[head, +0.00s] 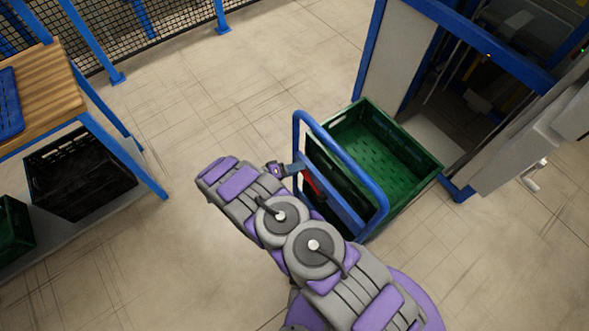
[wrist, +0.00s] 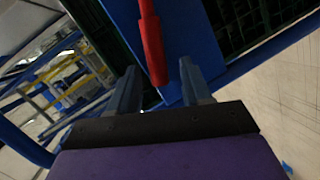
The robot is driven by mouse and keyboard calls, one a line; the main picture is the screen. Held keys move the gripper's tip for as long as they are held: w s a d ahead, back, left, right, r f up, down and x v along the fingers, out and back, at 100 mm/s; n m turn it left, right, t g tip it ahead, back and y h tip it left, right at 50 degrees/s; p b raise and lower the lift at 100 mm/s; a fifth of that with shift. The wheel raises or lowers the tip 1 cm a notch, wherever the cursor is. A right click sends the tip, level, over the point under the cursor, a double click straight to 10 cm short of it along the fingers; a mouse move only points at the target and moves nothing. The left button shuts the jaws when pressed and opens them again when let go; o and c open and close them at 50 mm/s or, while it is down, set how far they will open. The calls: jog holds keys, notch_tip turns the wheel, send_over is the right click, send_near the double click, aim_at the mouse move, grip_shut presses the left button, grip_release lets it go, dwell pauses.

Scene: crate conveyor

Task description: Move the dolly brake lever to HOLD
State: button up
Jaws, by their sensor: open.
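The dolly (head: 345,153) has a blue tubular handle frame beside a green crate (head: 425,152). Its red brake lever (head: 313,184) is on the near side of that frame, partly hidden by my arm. In the wrist view, the red lever (wrist: 152,42) comes down from the top edge, with its rounded end between my two fingers in the picture. My gripper (wrist: 158,67) is open, with a gap on each side of the lever. In the head view, my gripper (head: 288,169) is at the left of the dolly frame. No HOLD marking is readable.
A blue-framed machine with a grey panel (head: 395,55) stands behind the crate. A wooden-topped bench (head: 50,85) with a black crate (head: 80,172) beneath it is at the left. A mesh fence (head: 110,35) runs along the back. The floor between bench and dolly is clear.

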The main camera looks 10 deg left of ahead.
jog(key=shift+c, duration=0.5)
grip_shut()
